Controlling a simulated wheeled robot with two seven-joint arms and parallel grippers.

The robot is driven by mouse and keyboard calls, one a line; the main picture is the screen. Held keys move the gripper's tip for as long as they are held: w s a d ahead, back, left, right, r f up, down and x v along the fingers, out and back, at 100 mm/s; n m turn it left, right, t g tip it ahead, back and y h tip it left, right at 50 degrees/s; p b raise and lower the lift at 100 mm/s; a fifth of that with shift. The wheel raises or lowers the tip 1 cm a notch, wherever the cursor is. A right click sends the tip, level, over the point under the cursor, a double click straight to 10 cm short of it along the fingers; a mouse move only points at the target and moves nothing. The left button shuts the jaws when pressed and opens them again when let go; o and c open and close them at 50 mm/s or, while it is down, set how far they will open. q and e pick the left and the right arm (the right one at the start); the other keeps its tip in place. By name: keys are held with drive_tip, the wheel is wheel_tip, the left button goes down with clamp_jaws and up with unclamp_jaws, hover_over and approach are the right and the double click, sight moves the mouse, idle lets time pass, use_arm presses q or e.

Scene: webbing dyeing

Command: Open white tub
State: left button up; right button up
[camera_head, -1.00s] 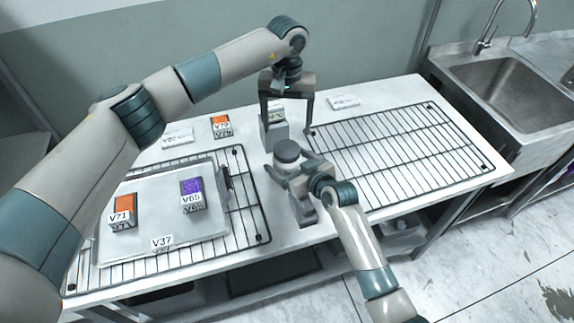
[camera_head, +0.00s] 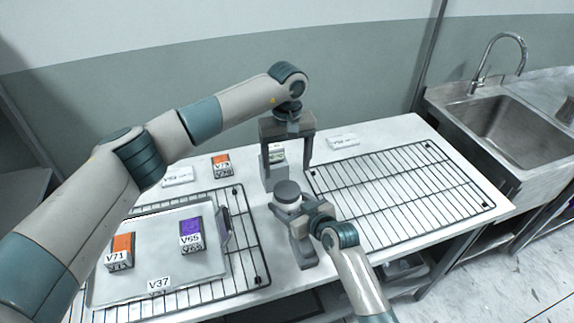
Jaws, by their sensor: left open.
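A small white tub (camera_head: 287,208) with a dark grey round lid (camera_head: 288,192) is upright near the front middle of the table. My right gripper (camera_head: 295,214) is at the tub, just below the lid. Its fingers are partly hidden, so I cannot tell whether they are shut on the tub. My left gripper (camera_head: 287,158) points down, wide open, behind the tub. Its fingers straddle or stand just in front of a grey box-like item (camera_head: 274,176) with a pale, green-marked top. I cannot tell whether they touch it. The lid is on the tub.
A wire rack (camera_head: 400,190) fills the table's right side. A tray (camera_head: 205,266) on a left rack holds orange V71 (camera_head: 120,250) and purple V65 (camera_head: 190,236) blocks. Another orange block (camera_head: 221,165) and white labels (camera_head: 343,140) lie behind. A sink (camera_head: 515,125) is far right.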

sight(287, 189)
idle(0.4)
use_arm(q)
drive_tip(key=shift+f, duration=4)
